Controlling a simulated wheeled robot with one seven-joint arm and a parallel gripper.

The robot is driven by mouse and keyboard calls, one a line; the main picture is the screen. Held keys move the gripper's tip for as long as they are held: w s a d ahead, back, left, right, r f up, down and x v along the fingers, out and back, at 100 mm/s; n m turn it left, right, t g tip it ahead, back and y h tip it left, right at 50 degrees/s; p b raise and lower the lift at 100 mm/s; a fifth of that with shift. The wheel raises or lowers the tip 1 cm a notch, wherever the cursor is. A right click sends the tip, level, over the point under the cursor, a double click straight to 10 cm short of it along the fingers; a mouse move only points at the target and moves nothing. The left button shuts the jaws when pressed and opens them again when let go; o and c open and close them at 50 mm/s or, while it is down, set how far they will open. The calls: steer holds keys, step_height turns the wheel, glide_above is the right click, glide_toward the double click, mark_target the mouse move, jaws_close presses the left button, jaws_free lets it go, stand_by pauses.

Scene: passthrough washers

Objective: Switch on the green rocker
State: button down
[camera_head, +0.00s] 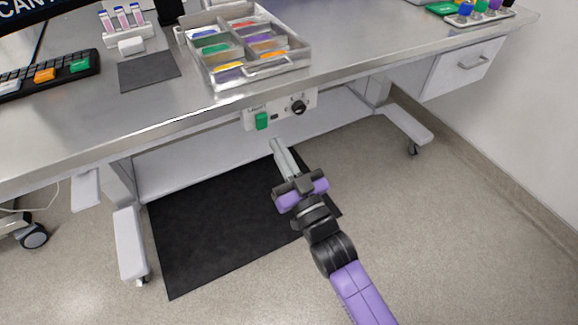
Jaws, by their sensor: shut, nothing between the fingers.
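The green rocker (262,121) sits on a pale control panel (284,109) under the front edge of the metal bench. A black knob (299,107) is to its right on the same panel. My gripper (275,145) is shut and empty. Its fingertips are just below and slightly right of the rocker in the picture, and appear apart from it. The rocker is fully in view, but I cannot tell which way it is tipped.
The bench top (120,122) overhangs the panel. A drawer (462,68) hangs at right. A black floor mat (215,225) lies below, with open floor around it.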

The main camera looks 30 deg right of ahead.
mark_target(263, 119)
steer(key=shift+x, duration=2.75)
steer(key=shift+w+r+p, duration=0.15)
steer(key=shift+r+p, duration=0.25)
steer(key=shift+p, duration=0.45)
steer(key=shift+g+p, duration=0.3)
steer(key=shift+f, duration=0.25)
steer(key=shift+b, duration=0.3)
